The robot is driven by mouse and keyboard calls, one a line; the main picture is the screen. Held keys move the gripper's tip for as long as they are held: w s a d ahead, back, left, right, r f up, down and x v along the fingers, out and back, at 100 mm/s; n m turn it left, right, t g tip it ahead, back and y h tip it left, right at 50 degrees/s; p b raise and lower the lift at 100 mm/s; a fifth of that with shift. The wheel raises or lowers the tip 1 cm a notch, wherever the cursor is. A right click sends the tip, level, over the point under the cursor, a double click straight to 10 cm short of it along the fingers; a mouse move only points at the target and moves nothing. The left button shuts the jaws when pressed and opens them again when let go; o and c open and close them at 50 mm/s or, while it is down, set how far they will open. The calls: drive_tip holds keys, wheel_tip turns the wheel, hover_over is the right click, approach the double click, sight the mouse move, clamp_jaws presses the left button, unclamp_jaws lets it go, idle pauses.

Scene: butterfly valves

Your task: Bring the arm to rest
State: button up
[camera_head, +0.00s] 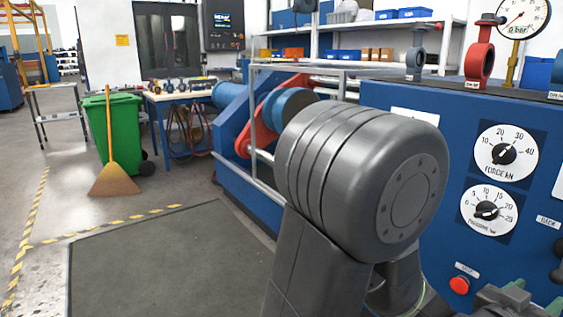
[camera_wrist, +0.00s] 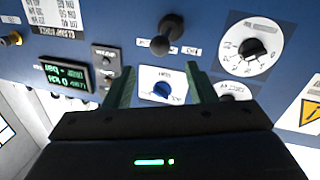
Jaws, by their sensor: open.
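My gripper (camera_wrist: 160,84) is open in the wrist view, with its two green fingers apart and nothing between them. It faces the blue control panel (camera_wrist: 225,20), and a small blue dial (camera_wrist: 162,88) on a white plate shows between the fingers. I cannot tell the exact gap to the panel. In the head view my grey arm stands large in front of the blue machine (camera_head: 450,135). Part of my gripper (camera_head: 537,296) shows at the bottom right corner, below the panel's dials, partly cut off by the frame.
The panel carries a force dial (camera_head: 505,152), a second dial (camera_head: 488,210), a red button (camera_head: 459,284) and a pressure gauge (camera_head: 523,15). Grey (camera_head: 416,55) and red (camera_head: 480,58) valve levers stand on top. A green bin (camera_head: 118,133) and broom (camera_head: 113,178) stand left. The dark mat (camera_head: 160,260) is clear.

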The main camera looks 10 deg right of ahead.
sight(555, 280)
drive_tip(key=b+x, duration=0.1)
drive_tip(key=x, duration=1)
drive_tip(key=shift+d+f+b, duration=0.1)
drive_tip(key=shift+d+b, duration=0.2)
drive_tip(key=shift+w+d, duration=0.1)
drive_tip(key=shift+d, duration=0.25)
drive_tip(key=shift+w, duration=0.1)
